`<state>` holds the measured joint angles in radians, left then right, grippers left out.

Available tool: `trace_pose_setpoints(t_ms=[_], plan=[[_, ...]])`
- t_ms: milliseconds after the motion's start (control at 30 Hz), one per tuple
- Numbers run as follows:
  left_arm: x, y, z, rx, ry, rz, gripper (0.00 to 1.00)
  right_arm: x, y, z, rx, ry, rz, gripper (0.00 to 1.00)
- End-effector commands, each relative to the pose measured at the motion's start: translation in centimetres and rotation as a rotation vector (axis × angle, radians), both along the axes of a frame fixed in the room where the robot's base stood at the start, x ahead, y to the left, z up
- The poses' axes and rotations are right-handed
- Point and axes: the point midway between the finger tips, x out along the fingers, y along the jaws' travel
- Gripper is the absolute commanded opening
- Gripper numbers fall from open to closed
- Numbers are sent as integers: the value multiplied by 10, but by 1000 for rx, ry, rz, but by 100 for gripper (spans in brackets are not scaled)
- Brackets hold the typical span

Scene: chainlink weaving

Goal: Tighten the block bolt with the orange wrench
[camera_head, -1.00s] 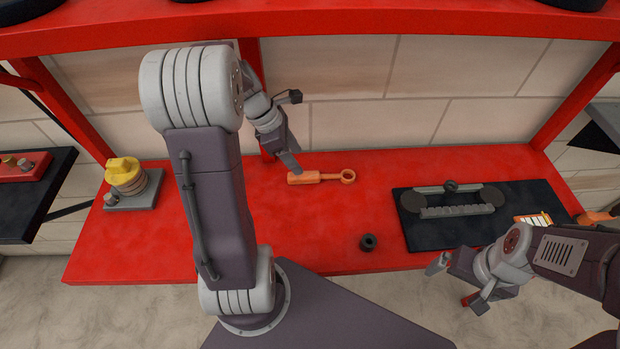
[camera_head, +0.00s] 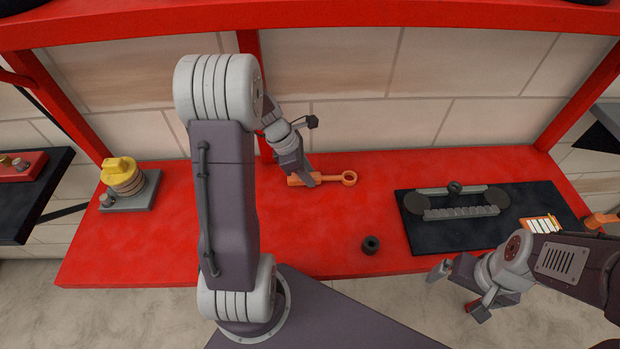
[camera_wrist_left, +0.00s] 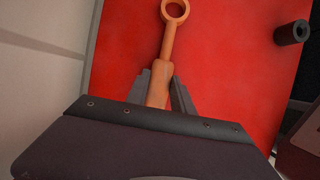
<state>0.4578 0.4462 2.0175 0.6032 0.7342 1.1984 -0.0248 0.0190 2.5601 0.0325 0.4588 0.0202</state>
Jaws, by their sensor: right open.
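The orange wrench (camera_head: 335,179) lies on the red bench (camera_head: 330,225), its ring end to the right; it also shows in the left wrist view (camera_wrist_left: 168,45). My left gripper (camera_head: 310,178) is at its handle. In the left wrist view, the fingers (camera_wrist_left: 163,88) stand on either side of the handle and look slightly apart from it. My right gripper (camera_head: 455,287) is open and empty off the front edge.
A dark hollow cylinder (camera_head: 370,245) stands near the front edge. A grey plate with a yellow-topped part (camera_head: 122,175) is at the left end. An orange-and-white item (camera_head: 540,225) lies at the mat's right. A red shelf (camera_head: 330,25) overhangs the back.

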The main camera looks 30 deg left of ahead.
Motion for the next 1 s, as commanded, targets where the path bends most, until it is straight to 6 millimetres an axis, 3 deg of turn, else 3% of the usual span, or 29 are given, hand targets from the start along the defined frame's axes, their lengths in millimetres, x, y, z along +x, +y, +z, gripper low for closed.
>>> trace_pose_setpoints(t_ms=[33,67,100,433,700,1000], plan=[[0,0,0,0,1,0,10,0,0,0,0,0,0,100],[0,0,0,0,1,0,2,0,0,0,0,0,0,100],[0,0,0,0,1,0,0,0,0,0,0,0,0,100],[0,0,4,0,-1,0,0,0,0,2,0,0,0,100],[1,0,47,1,-5,0,0,0,0,17,0,0,0,100],[-67,-25,86,1,-4,1,0,0,0,23,0,0,0,100]])
